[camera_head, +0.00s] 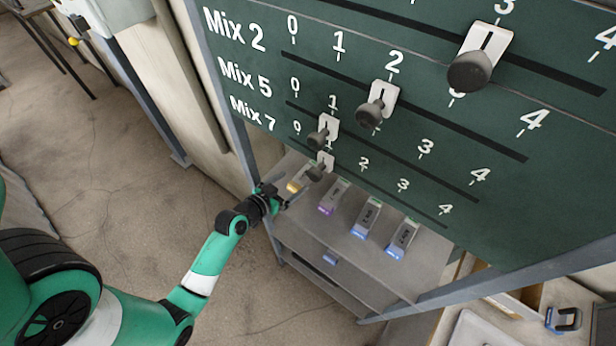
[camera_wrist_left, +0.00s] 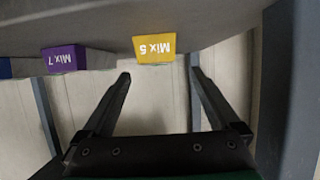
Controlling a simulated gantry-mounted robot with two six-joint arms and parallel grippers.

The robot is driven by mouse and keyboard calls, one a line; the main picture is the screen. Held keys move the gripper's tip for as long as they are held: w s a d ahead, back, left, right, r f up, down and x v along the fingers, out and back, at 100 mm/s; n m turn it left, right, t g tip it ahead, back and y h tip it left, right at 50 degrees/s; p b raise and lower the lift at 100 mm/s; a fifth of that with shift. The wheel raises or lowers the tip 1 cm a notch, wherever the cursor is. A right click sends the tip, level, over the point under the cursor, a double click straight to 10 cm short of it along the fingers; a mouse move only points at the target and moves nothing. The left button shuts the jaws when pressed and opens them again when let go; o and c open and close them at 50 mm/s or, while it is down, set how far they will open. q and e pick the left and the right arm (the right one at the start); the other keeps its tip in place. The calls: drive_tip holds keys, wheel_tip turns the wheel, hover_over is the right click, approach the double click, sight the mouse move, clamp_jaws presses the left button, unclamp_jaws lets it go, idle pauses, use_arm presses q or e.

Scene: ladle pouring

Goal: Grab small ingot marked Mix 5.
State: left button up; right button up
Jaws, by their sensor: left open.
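The small ingot marked Mix 5 has a yellow end face (camera_wrist_left: 154,48), which shows upside down at the upper middle of the left wrist view. In the head view this yellow ingot (camera_head: 295,187) lies at the left end of the shelf under the board. My left gripper (camera_head: 281,196) is beside the shelf's left edge, close to the ingot. In the wrist view the left gripper (camera_wrist_left: 160,76) is open and empty. Its fingertips are spread on either side of the yellow face, apart from it. My right gripper is not in view.
A purple ingot marked Mix 7 (camera_wrist_left: 63,60) lies beside the yellow one. Blue-ended ingots (camera_head: 366,218) lie further right on the shelf (camera_head: 420,268). A green board (camera_head: 430,120) with sliders hangs above. A grey post (camera_wrist_left: 290,90) stands close to the gripper.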

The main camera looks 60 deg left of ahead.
sight(302, 177)
use_arm(q)
drive_tip(key=b+x, duration=0.1)
drive_tip(key=x, duration=0.6)
drive_tip(key=shift+w+f, duration=0.3)
clamp_jaws()
drive_tip(key=shift+r, duration=0.1)
